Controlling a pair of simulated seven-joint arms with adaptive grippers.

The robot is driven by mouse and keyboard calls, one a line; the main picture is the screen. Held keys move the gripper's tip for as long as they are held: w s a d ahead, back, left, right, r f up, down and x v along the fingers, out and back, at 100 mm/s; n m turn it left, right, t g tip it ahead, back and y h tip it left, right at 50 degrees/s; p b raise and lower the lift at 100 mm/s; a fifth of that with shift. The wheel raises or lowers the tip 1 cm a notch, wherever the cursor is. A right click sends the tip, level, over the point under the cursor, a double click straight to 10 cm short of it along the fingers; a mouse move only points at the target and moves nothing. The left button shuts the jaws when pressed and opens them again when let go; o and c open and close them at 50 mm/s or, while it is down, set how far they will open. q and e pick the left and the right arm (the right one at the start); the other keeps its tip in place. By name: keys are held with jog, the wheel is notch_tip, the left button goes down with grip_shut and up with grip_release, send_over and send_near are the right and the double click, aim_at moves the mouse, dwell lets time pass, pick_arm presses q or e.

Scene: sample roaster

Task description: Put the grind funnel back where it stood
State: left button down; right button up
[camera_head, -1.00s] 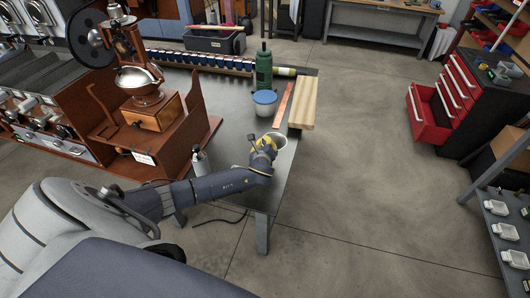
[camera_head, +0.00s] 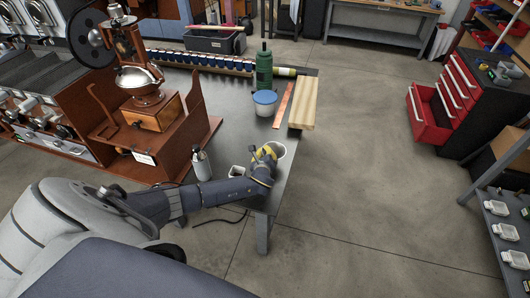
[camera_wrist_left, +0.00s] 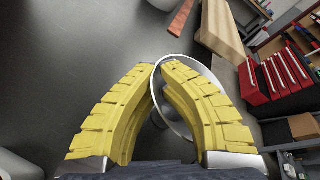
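The grind funnel (camera_head: 280,150), a round metal piece with a wide rim, is at the right edge of the dark table (camera_head: 225,120) in the head view. My left gripper (camera_head: 269,152) is at its near-left side. In the left wrist view the yellow fingers (camera_wrist_left: 159,67) are almost together, with the funnel's rim (camera_wrist_left: 157,112) between them. The fingers hide part of the funnel. I cannot tell whether its bottom touches the table. My right gripper is not in view.
A small white cup (camera_head: 236,172) and a grey bottle (camera_head: 202,165) stand left of the gripper. Beyond are a blue-lidded tub (camera_head: 264,103), a green bottle (camera_head: 264,70), a copper strip (camera_head: 283,105) and a wooden block (camera_head: 303,103). A wooden grinder (camera_head: 150,110) stands left.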

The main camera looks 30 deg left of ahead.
pick_arm(q)
jog(key=shift+f, duration=0.1)
jog(key=c, duration=2.1)
grip_release()
jog(key=o, duration=0.5)
jog(key=v, duration=1.2)
